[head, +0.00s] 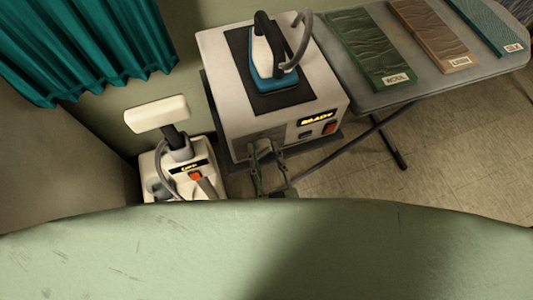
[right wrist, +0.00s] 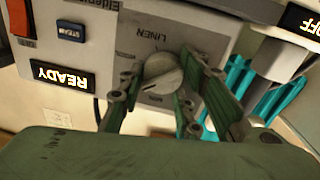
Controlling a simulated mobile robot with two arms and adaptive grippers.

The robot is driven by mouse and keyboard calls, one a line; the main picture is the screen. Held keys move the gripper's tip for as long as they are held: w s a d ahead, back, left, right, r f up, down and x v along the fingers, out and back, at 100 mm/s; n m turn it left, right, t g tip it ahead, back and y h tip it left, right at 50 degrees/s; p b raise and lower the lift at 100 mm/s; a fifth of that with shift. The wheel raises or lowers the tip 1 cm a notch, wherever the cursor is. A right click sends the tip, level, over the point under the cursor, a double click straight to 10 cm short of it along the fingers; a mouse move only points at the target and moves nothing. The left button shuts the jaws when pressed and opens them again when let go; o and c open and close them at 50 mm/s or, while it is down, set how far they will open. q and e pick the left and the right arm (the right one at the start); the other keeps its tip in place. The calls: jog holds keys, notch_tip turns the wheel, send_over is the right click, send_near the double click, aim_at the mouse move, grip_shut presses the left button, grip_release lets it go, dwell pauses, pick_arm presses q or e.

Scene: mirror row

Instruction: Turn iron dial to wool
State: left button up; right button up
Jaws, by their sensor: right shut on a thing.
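The steam station (head: 232,115) stands in the middle of the head view, with the iron (head: 268,62) upon its dark top pad. My right gripper (head: 266,152) is at its front panel, left of the lit READY display. In the right wrist view, which is upside down, the grey dial (right wrist: 162,73) lies between the fingers of my right gripper (right wrist: 160,78), which is shut on it. The word LINEN shows on the panel near the dial. Other markings are partly hidden by the fingers, so I cannot tell the exact setting. My left gripper is out of view.
An ironing board (head: 420,88) at the right bears sample boards marked WOOL (head: 368,50), LINEN (head: 433,30) and SILK (head: 488,22). A white appliance (head: 185,165) with a red switch stands left of the station. A teal curtain (head: 85,40) hangs upper left.

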jog(key=shift+d, duration=0.15)
jog(key=c, duration=0.3)
jog(key=shift+r, duration=0.1)
jog(key=m+p, duration=0.5)
jog(key=m, duration=0.2)
jog(key=shift+d+m+g, duration=0.15)
jog(key=shift+m+g, duration=0.15)
jog(key=shift+g, duration=0.1)
jog(key=shift+f+m+p, duration=0.25)
jog(key=shift+m+p, duration=0.25)
jog(key=shift+m, duration=0.5)
jog(key=shift+f, duration=0.15)
jog(key=o, duration=0.8)
jog(key=shift+c, duration=0.2)
jog(key=shift+o, duration=1.3)
